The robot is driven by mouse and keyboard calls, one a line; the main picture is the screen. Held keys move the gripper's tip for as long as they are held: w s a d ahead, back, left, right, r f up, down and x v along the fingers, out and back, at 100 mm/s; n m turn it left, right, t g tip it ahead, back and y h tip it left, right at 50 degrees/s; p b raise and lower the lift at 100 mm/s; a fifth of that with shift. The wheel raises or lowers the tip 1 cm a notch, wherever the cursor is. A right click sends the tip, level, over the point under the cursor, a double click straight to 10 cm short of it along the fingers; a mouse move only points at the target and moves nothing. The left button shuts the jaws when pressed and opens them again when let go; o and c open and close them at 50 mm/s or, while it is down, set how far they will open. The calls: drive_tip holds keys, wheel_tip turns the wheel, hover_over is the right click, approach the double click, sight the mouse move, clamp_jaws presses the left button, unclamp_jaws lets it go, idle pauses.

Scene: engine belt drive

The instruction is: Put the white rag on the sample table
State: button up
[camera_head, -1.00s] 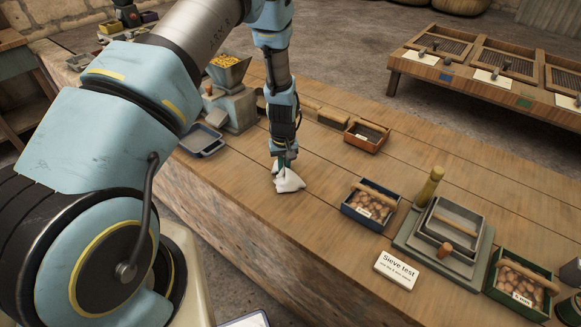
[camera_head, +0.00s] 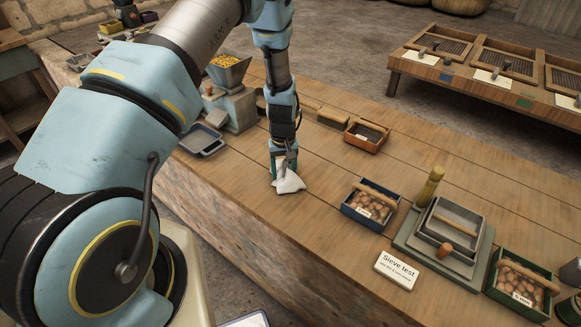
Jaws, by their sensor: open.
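The white rag (camera_head: 290,185) lies crumpled on the long wooden table (camera_head: 330,222), left of the nut boxes. My gripper (camera_head: 284,168) points down right at the rag, with its fingers open at the rag's upper part. The fingers hide part of the rag, and I cannot tell whether they touch it. No label in view names a sample table, so I cannot tell whether this is it.
A blue box (camera_head: 370,203), a sieve stand (camera_head: 445,235), a "Sieve test" sign (camera_head: 397,270) and a green box (camera_head: 520,285) stand to the right. An orange tray (camera_head: 366,135) is behind. A grey tray (camera_head: 202,140) and a hopper (camera_head: 228,72) are left.

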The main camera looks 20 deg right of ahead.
drive_tip(key=shift+s+a+r+p, duration=0.15)
drive_tip(key=shift+r+p, duration=0.1)
drive_tip(key=shift+r, duration=0.3)
drive_tip(key=shift+s+a+r+p, duration=0.15)
drive_tip(key=shift+r+p, duration=0.1)
drive_tip(key=shift+r, duration=0.25)
wheel_tip(320, 180, up, 8)
drive_tip(key=s+a, duration=0.2)
drive_tip(key=shift+s, duration=0.35)
drive_tip(key=shift+w+f, duration=0.1)
drive_tip(key=shift+w, duration=0.05)
drive_tip(key=shift+c, duration=1.1)
drive_tip(key=w+d, duration=0.1)
drive_tip(key=w, duration=0.1)
drive_tip(key=w+d, duration=0.2)
drive_tip(key=w, duration=0.1)
drive_tip(key=shift+w+d+f, duration=0.25)
drive_tip(key=shift+w+f, duration=0.05)
drive_tip(key=c, duration=0.7)
wheel_tip(320, 180, down, 2)
drive_tip(key=shift+s+a+f, duration=0.1)
drive_tip(key=shift+s, duration=0.05)
clamp_jaws()
drive_tip(key=shift+f, duration=0.3)
